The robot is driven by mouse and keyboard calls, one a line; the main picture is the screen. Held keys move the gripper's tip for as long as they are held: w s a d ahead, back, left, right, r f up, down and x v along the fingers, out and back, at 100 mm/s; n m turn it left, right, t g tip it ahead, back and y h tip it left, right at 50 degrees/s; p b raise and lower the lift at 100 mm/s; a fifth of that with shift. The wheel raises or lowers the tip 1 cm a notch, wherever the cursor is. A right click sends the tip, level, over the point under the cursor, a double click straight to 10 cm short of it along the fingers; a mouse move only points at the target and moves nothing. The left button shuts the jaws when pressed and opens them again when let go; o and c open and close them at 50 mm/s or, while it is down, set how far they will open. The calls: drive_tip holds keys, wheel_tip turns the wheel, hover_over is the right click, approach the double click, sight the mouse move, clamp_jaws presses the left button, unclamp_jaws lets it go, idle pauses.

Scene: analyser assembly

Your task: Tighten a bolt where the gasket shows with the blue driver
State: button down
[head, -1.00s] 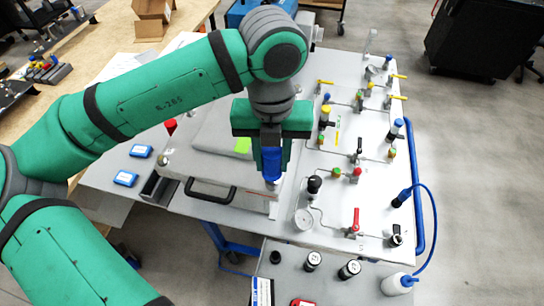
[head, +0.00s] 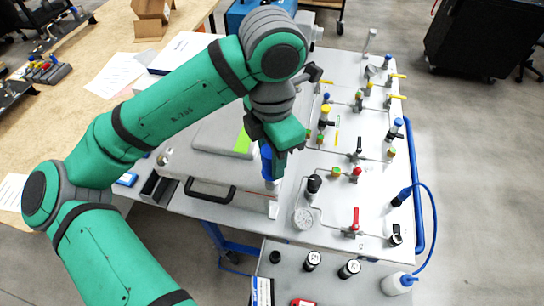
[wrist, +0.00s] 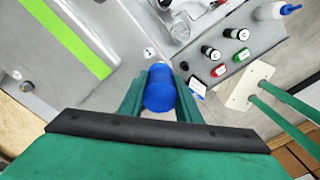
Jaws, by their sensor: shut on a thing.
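My gripper (head: 273,160) is shut on the blue driver (head: 267,166), over the front right corner of the grey case at the left of the panel. The driver points down; the wrist view shows its blue handle (wrist: 160,90) between my fingers. A bright green strip (head: 243,141) lies on the case lid (head: 212,135); it also shows in the wrist view (wrist: 65,38). I cannot tell whether this strip is the gasket. A bolt-like round fitting (wrist: 27,86) sits on the case at the left. The driver's tip and any bolt beneath it are hidden in the wrist view.
A black handle (head: 210,196) stands out from the case front. Right of my gripper the panel (head: 335,185) carries valves, a gauge (head: 303,218) and a red-handled valve (head: 355,217).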

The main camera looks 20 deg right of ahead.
drive_tip(key=c, duration=1.4)
unclamp_jaws()
drive_tip(key=shift+c, duration=0.2)
